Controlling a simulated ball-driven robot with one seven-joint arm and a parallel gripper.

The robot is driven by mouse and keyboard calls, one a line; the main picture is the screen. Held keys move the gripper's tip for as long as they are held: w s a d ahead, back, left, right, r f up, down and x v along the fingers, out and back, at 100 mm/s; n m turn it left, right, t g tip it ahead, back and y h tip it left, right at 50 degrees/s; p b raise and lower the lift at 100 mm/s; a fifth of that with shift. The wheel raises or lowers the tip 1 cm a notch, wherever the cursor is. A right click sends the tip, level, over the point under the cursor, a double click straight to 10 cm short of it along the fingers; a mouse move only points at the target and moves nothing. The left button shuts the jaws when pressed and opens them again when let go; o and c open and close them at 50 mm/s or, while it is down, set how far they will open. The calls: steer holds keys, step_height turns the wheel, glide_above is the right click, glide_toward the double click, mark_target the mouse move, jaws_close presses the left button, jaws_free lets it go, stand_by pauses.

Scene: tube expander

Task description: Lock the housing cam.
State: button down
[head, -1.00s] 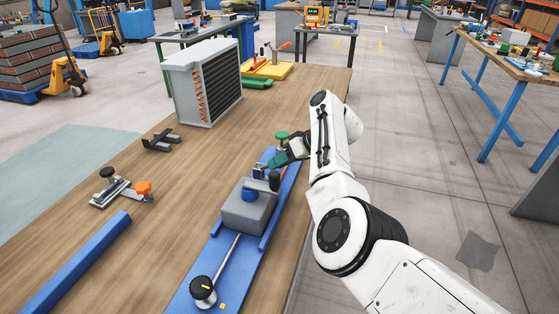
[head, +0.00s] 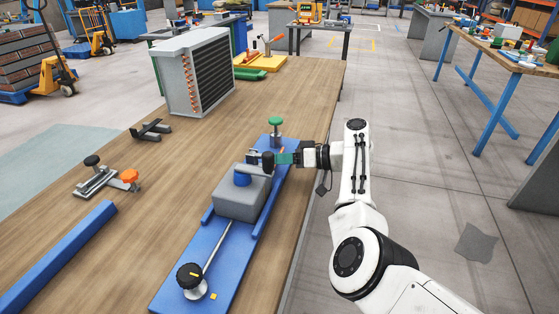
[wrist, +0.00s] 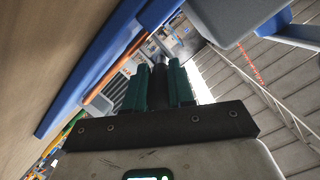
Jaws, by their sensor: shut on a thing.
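The grey housing block (head: 240,203) sits on the long blue base (head: 190,252) near the table's right edge. A blue round piece (head: 242,179) is on top of the block. The dark cam handle (head: 267,163) stands at the block's far right side. My gripper (head: 284,158) has green fingers and comes in from the right, level with the handle. In the wrist view, the green fingers (wrist: 158,88) are shut on a dark upright piece (wrist: 160,76), which looks like the handle. The fingers partly hide it, so the cam's exact angle is unclear.
A green knob (head: 275,122) stands at the base's far end and a black knob with a rod (head: 190,276) at the near end. A clamp with an orange knob (head: 129,176), a blue bar (head: 60,255) and a finned radiator (head: 197,70) lie left and behind.

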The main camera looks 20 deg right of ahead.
steer(key=c, duration=1)
jaws_free()
steer(key=shift+o, duration=0.2)
steer(key=v, duration=1.1)
steer(key=shift+f, duration=0.15)
